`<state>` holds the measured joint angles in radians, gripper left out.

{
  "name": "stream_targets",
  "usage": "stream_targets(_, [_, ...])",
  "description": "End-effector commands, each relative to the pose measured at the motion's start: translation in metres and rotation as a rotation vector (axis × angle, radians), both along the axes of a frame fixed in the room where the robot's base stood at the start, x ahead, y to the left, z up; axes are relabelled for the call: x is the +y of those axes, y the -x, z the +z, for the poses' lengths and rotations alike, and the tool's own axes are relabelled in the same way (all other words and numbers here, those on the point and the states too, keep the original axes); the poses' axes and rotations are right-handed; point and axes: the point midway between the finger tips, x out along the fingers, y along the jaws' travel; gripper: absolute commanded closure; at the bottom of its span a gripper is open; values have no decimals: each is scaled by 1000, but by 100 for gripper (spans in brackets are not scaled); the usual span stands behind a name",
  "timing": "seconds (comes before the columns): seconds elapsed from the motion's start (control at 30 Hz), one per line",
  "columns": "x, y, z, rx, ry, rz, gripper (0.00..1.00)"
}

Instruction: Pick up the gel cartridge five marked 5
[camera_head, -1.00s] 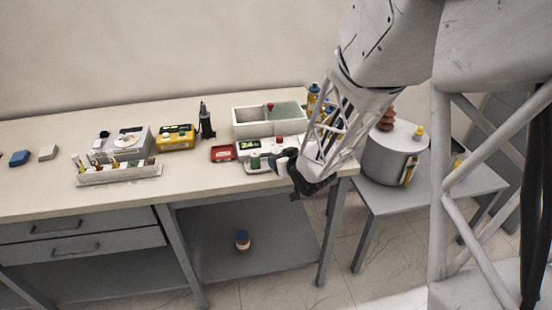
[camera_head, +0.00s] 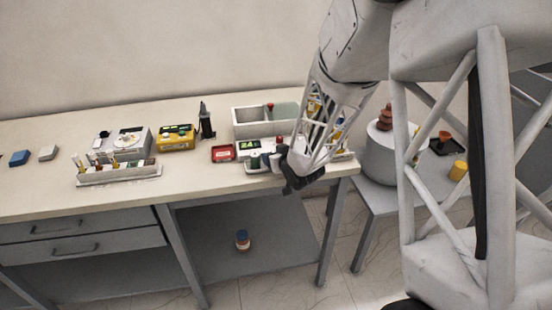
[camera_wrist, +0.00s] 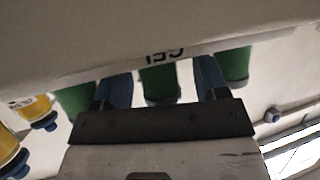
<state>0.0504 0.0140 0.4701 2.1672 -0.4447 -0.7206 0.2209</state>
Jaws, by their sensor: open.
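My gripper (camera_wrist: 160,72) is open, with one blue finger on each side of a middle green cartridge (camera_wrist: 159,84) in the wrist view. A left green cartridge (camera_wrist: 76,101) and a right green cartridge (camera_wrist: 235,66) flank the fingers. A pale holder (camera_wrist: 120,45) with upside-down lettering, seemingly "GEL", covers part of them. I cannot read a 5 on any cartridge. In the head view my gripper (camera_head: 283,157) is at the front right of the bench, beside a small holder with a green piece (camera_head: 255,160). My arm hides part of that area.
A white bin (camera_head: 255,122) stands behind, with a red tray (camera_head: 222,153) to the left. Yellow bottles with blue caps (camera_wrist: 12,150) are close on the wrist view's left. A grey pot (camera_head: 378,157) stands on the right side table. The bench (camera_head: 60,190) is clear at front left.

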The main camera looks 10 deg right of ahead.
Motion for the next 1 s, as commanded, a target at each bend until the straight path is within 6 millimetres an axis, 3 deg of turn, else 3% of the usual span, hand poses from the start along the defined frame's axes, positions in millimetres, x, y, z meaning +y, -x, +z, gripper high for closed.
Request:
stream_targets(0.33, [0, 0, 0, 0, 0, 0, 35])
stream_targets(0.67, [0, 0, 0, 0, 0, 0, 85])
stream_targets(1.0, [0, 0, 1, 0, 0, 0, 87])
